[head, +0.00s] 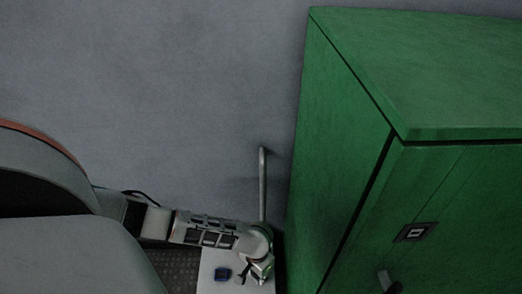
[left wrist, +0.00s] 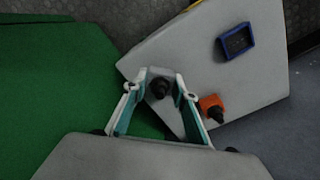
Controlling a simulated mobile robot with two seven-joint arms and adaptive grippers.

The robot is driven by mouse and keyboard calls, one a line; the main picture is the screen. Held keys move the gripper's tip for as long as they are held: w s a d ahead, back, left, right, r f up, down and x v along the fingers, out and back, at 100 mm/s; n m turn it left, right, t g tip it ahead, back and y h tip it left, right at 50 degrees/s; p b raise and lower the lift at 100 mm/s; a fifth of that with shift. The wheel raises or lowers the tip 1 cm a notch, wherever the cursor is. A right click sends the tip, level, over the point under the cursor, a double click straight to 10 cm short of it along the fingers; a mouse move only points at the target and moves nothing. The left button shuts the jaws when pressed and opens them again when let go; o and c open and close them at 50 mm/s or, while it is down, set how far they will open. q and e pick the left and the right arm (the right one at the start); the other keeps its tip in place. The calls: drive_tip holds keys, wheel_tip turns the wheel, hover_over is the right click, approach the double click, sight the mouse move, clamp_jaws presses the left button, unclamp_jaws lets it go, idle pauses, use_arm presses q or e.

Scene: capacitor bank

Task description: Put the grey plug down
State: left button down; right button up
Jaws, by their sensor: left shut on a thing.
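My left gripper (head: 260,272) is at the bottom of the head view, over a pale tabletop (head: 207,263). It also shows in the left wrist view (left wrist: 165,78), with its fingers shut on the grey plug (left wrist: 160,88), which has a dark round knob. The pale top (left wrist: 180,48) is behind the plug in that view. I cannot tell whether the plug touches it. In the head view the plug cannot be made out. My right gripper is in neither view.
An orange plug with a dark knob (left wrist: 211,106) is close to the right finger.

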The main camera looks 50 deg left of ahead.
use_arm(q)
drive_tip(key=shift+s+f, duration=0.25)
drive_tip(key=shift+f, duration=0.5)
drive_tip(key=shift+w+r, duration=0.3)
drive_tip(key=shift+r, duration=0.05)
drive_tip(key=shift+f, duration=0.5)
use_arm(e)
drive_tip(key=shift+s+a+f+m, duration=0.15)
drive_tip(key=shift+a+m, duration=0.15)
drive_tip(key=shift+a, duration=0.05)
use_arm(q)
drive_tip(key=shift+f, duration=0.15)
drive_tip(key=c, duration=1.6)
unclamp_jaws()
